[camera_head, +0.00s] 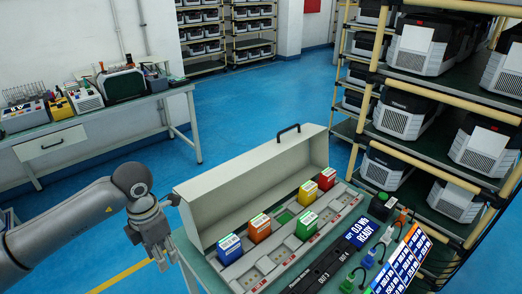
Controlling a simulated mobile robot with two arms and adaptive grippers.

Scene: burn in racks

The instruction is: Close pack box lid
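The pack box lid (250,170) is a long cream cover with a dark handle (287,130) on its top edge. It stands raised at the back of the pack box (262,264), its hollow side facing the slots. Several coloured packs sit in the box: blue (229,250), orange (260,229), green (306,226), yellow (307,194) and red (326,180). My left gripper (163,258) hangs at the left, beside the lid's left end and apart from the handle. Its fingers are small and dark, so their opening is unclear. My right gripper is not in view.
A display reading READY (360,232) and a tilted blue-and-white label panel (402,262) stand right of the box. A shelf rack (425,160) with grey units rises at the right. A workbench (90,116) stands at the left wall. Blue floor (240,110) lies clear behind the lid.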

